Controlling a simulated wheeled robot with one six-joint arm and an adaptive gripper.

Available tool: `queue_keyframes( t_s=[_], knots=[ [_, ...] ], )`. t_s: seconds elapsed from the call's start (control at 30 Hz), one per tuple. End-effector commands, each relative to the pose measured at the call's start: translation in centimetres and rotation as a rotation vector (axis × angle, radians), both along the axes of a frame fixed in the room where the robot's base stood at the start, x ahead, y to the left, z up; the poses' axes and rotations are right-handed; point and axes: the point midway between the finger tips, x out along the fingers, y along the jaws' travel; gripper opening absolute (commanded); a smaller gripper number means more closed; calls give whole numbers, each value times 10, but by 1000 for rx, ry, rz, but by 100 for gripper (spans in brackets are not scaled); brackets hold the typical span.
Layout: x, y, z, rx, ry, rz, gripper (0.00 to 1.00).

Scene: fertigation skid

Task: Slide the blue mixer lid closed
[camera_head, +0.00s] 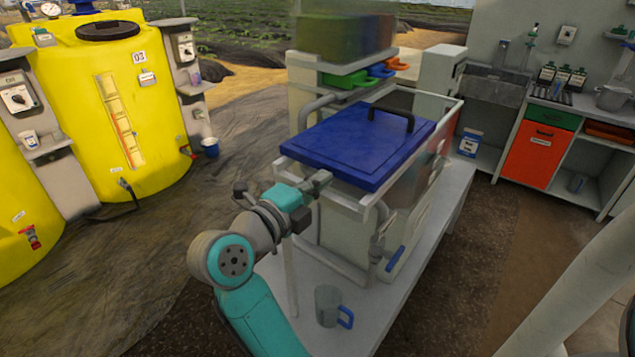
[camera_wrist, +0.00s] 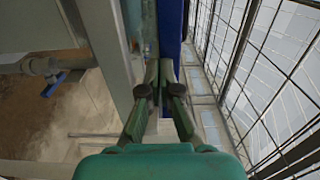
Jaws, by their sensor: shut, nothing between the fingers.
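The blue mixer lid (camera_head: 350,145) lies flat on top of the pale mixer tank (camera_head: 345,222) in the head view. A black handle (camera_head: 392,118) stands near its far edge. White rail frame shows past the lid's near edge and on its right. My gripper (camera_head: 322,180) is at the lid's near left edge, about level with it; I cannot tell whether it touches. In the wrist view my gripper (camera_wrist: 160,72) has its fingertips together with nothing between them. The blue lid's edge (camera_wrist: 170,35) shows as a narrow strip just beyond the fingertips.
The mixer stands on a pale bench (camera_head: 440,230). A grey mug with a blue handle (camera_head: 328,306) stands at its near end. Pipes and a blue-handled valve (camera_head: 395,258) are on the mixer's near side. Yellow tanks (camera_head: 125,100) stand at left. Open ground lies between tanks and bench.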

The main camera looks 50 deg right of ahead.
Motion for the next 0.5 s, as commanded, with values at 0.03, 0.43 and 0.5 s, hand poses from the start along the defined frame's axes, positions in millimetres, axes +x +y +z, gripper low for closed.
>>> queue_keyframes(
  t_s=[0.03, 0.43, 0.5],
  knots=[
    [0, 0, 0, 0, 0, 0, 0],
    [1, -42, 0, -1, 0, -3, 0],
    [1, -46, 0, -1, 0, -2, 0]
  ],
)
